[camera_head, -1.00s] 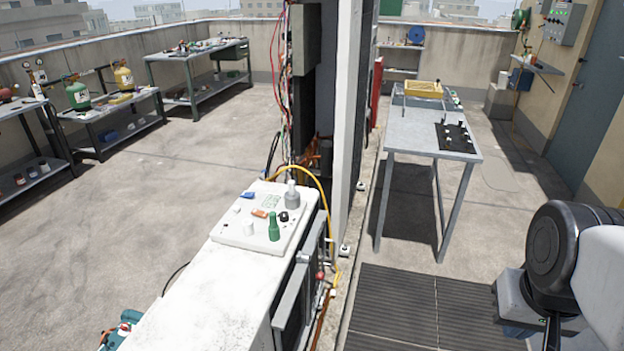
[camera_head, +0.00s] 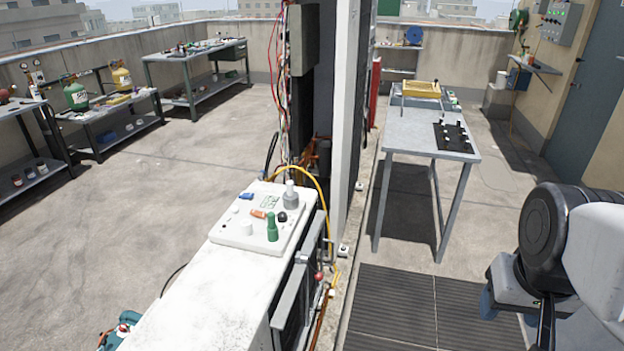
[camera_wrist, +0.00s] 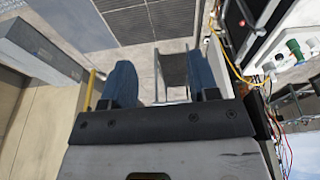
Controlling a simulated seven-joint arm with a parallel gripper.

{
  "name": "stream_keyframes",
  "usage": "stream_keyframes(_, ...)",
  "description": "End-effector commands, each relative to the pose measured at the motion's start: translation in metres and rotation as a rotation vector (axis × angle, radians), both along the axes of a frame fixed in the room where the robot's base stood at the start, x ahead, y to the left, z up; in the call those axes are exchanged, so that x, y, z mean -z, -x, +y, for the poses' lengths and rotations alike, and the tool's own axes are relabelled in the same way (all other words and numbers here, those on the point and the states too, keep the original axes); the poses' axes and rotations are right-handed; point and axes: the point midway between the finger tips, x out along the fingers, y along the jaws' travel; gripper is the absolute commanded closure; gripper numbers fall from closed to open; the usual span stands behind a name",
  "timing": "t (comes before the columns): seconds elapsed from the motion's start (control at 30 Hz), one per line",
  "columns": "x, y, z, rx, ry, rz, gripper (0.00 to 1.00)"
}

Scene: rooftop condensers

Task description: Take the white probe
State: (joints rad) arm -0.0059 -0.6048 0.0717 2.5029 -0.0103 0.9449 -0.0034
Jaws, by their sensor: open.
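I cannot single out a white probe with certainty. A white board (camera_head: 232,241) on the condenser top holds small items: a short white piece (camera_head: 246,228), a grey piece with a white top (camera_head: 291,196), a green bottle-shaped piece (camera_head: 272,227), and blue, orange and black pieces. Small pale items also stand on a black mat (camera_head: 453,138) on the grey table. My gripper (camera_wrist: 164,88) is open, its two blue fingers apart with nothing held between them. In the head view it is at the right, away from the board, with one blue finger partly showing.
The grey table (camera_head: 410,127) carries a yellow tray (camera_head: 421,88). A tall condenser cabinet (camera_head: 345,110) stands between board and table. A yellow hose (camera_head: 322,190) curves beside the board. Floor grating (camera_head: 400,310) lies in front of my arm. Workbenches line the left wall.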

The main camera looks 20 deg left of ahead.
Motion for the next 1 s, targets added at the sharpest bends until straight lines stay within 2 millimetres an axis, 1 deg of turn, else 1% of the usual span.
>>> stream_keyframes(0.17,-0.013,-0.032,0.009,-0.062,0.008,0.014,0.45)
stream_keyframes(0.47,-0.034,-0.104,0.035,-0.2,0.025,0.038,0.45)
stream_keyframes(0.73,-0.046,-0.17,0.067,-0.329,0.041,0.057,0.45)
stream_keyframes(1.0,-0.047,-0.234,0.105,-0.455,0.056,0.079,0.45)
